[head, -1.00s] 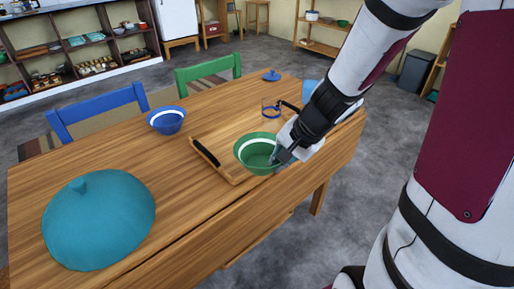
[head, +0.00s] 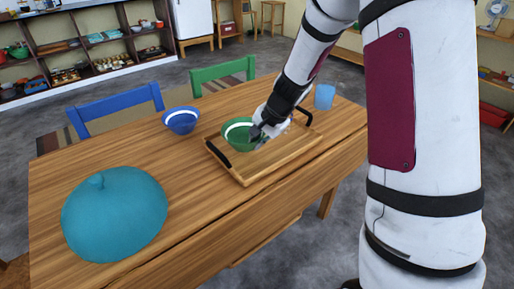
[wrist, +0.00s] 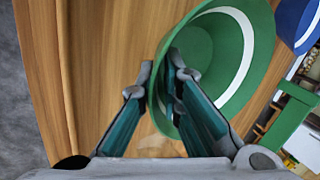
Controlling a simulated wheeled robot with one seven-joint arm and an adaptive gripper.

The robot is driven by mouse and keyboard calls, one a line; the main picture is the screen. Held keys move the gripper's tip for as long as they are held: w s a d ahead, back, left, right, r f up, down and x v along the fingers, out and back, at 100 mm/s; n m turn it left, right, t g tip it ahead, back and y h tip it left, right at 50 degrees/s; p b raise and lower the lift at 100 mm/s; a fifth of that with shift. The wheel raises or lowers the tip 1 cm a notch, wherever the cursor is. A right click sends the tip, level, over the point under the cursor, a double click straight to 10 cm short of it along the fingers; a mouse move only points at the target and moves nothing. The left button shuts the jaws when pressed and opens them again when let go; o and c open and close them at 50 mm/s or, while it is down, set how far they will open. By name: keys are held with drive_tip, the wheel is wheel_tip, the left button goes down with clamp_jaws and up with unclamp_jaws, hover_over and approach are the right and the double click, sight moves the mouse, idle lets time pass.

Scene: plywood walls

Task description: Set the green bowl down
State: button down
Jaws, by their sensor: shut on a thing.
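The green bowl (head: 236,140) with a white band is upright or slightly tilted over the far left part of the wooden tray (head: 270,165). Whether its base touches the tray or hangs just above, I cannot tell. My gripper (head: 257,134) is shut on the bowl's right rim. In the wrist view my gripper (wrist: 166,72) has one finger inside and one outside the wall of the green bowl (wrist: 222,62). The bowl's underside is hidden.
A blue bowl (head: 181,121) stands just left of the tray. A teal dome lid (head: 115,216) sits on the table (head: 185,220) at the left, and a blue cup (head: 324,97) behind right. Blue (head: 118,109) and green (head: 222,74) chairs line the far side. The tray's near right is bare.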

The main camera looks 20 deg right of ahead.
drive_tip(key=shift+f, duration=1.25)
drive_tip(key=shift+f+b, duration=0.1)
drive_tip(key=shift+b, duration=0.3)
drive_tip(key=c, duration=1.8)
unclamp_jaws()
drive_tip(key=shift+o, duration=0.2)
